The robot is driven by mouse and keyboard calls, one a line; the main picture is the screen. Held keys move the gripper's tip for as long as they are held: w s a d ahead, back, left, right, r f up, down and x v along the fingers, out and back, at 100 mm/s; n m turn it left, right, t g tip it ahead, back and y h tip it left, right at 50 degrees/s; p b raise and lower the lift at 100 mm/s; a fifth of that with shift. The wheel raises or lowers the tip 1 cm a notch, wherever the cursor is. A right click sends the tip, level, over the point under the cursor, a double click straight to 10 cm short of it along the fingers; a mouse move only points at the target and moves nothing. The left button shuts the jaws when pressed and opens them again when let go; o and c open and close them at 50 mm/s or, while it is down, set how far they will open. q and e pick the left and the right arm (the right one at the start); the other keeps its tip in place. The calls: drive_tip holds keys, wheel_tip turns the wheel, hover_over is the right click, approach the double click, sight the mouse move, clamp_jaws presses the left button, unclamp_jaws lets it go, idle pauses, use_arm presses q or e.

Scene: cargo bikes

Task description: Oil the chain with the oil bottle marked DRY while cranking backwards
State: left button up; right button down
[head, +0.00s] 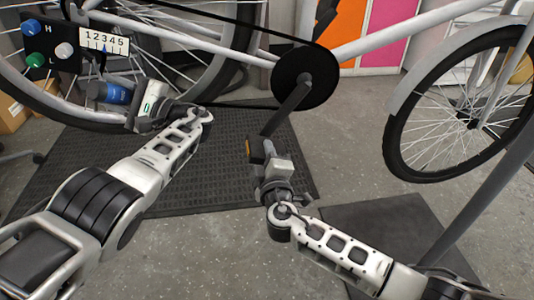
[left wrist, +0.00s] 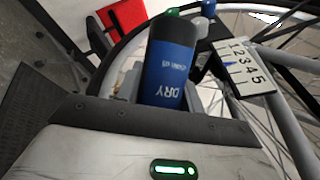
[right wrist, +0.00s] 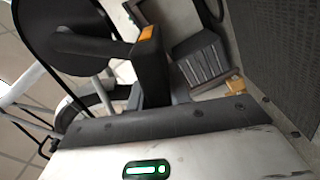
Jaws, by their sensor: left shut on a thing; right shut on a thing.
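The oil bottle (head: 112,93) is dark with a blue band. In the left wrist view its label (left wrist: 172,70) reads DRY, upside down. My left gripper (head: 135,105) is shut on the bottle, holding it tilted in front of the rear wheel, below the gear panel. The black chainring (head: 305,75) is at upper centre, with the chain (head: 240,106) leading left from it. The crank arm (head: 286,108) points down and left to a pedal (head: 254,151) with an orange reflector. My right gripper (head: 268,172) is shut on this pedal, also seen in the right wrist view (right wrist: 150,70).
A panel (head: 50,50) with coloured knobs and a 1-to-5 scale (head: 103,40) stands at upper left. The front wheel (head: 462,110) is on the right. A ribbed mat (head: 215,160) lies below. A grey post (head: 490,190) crosses the right side. A second pedal (right wrist: 200,62) shows beyond the held one.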

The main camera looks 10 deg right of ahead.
use_arm(q)
drive_tip(key=shift+s+f, duration=0.1)
drive_tip(key=shift+s, duration=0.05)
use_arm(e)
drive_tip(key=shift+d, duration=0.1)
use_arm(q)
drive_tip(key=shift+s, duration=0.2)
use_arm(e)
drive_tip(key=shift+w, duration=0.1)
use_arm(q)
drive_tip(key=s, duration=0.6)
drive_tip(key=shift+s, duration=0.2)
use_arm(e)
drive_tip(key=c, duration=1.2)
unclamp_jaws()
